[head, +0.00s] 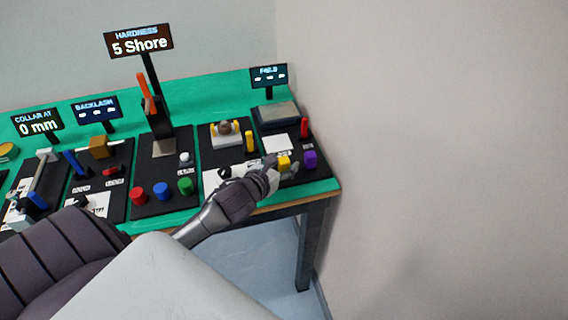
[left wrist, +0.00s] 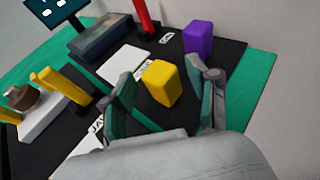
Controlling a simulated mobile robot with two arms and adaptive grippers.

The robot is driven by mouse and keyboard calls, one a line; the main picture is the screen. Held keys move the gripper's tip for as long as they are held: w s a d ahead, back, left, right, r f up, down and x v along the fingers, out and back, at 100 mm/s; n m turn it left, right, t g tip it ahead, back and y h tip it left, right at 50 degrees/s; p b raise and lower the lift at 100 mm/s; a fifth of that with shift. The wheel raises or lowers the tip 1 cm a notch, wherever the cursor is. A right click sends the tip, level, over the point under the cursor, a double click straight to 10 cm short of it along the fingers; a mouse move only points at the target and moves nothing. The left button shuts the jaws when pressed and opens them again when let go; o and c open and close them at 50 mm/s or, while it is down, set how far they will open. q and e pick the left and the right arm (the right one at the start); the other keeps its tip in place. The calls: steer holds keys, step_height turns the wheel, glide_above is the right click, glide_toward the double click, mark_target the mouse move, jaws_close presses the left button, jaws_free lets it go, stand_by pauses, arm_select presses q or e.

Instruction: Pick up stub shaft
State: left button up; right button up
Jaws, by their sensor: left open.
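No piece in view is readably marked as the stub shaft, so I cannot tell which one it is. My left gripper (head: 278,172) is open at the right end of the bench, with no piece held. In the left wrist view the open fingers (left wrist: 165,100) stand on either side of a yellow block (left wrist: 161,83); whether they touch it is unclear. The yellow block (head: 284,162) also shows in the head view beside the fingers. A purple block (head: 310,159) stands just right of it. A small black piece (head: 224,172) lies left of the gripper. My right gripper is out of view.
A red upright (head: 304,127), white pad (head: 277,143) and grey block (head: 277,113) stand behind the yellow block. A yellow upright (head: 249,142) is to the left. Further left are red (head: 138,195), blue and green cylinders. The wall closes off the right.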

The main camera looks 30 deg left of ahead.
arm_select(q)
steer(key=shift+w+f, duration=0.25)
steer(key=shift+w, duration=0.4)
steer(key=shift+s, duration=0.1)
jaws_close()
steer(key=shift+r, duration=0.1)
